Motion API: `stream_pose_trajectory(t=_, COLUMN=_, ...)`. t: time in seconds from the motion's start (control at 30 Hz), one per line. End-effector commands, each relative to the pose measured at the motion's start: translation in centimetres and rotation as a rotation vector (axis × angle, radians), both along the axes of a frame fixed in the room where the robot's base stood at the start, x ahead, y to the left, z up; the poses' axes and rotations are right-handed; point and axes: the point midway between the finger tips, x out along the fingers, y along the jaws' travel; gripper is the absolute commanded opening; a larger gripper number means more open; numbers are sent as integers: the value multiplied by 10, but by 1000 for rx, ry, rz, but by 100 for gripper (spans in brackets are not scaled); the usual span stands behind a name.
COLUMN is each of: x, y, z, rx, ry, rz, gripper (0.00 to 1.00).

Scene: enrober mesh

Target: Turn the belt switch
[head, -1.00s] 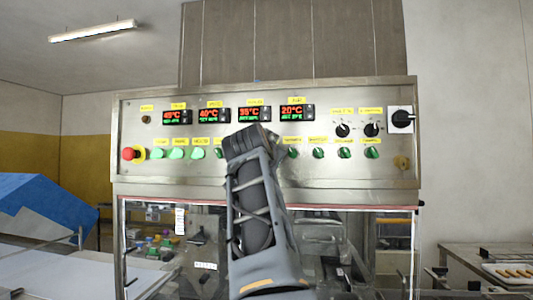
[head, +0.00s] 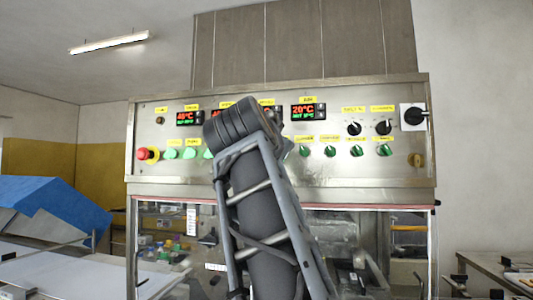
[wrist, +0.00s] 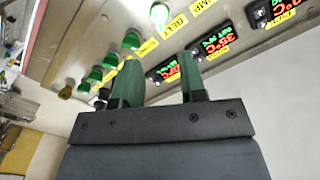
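The belt switch (wrist: 159,12) is a green knob at the top of the wrist view, beside the yellow label reading BELT (wrist: 172,25). My gripper (wrist: 158,75) shows there with two dark green fingers apart and nothing between them. The belt switch lies beyond the fingertips, clear of them. In the head view, the control panel (head: 290,170) fills the middle, and my arm covers part of its knob row. My fingers are hidden behind my wrist there, and I cannot tell which knob is the belt switch.
Another green knob (wrist: 131,40) sits beside the belt switch. A red emergency button (head: 147,153) is at the panel's left end, and a black rotary switch (head: 414,116) is at its right end. Red temperature displays (head: 309,111) run above the knobs. Glass doors lie below.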

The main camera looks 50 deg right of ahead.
Motion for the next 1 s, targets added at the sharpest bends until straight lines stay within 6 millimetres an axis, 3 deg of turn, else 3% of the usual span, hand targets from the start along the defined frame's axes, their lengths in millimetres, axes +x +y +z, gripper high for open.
stream_pose_trajectory(t=0.1, x=-8, y=15, z=-1, rx=0, ry=0, rz=4, gripper=38)
stream_pose_trajectory(t=0.3, x=-16, y=26, z=0, rx=0, ry=0, rz=1, gripper=38)
stream_pose_trajectory(t=1.0, x=-19, y=29, z=0, rx=0, ry=0, rz=-1, gripper=38)
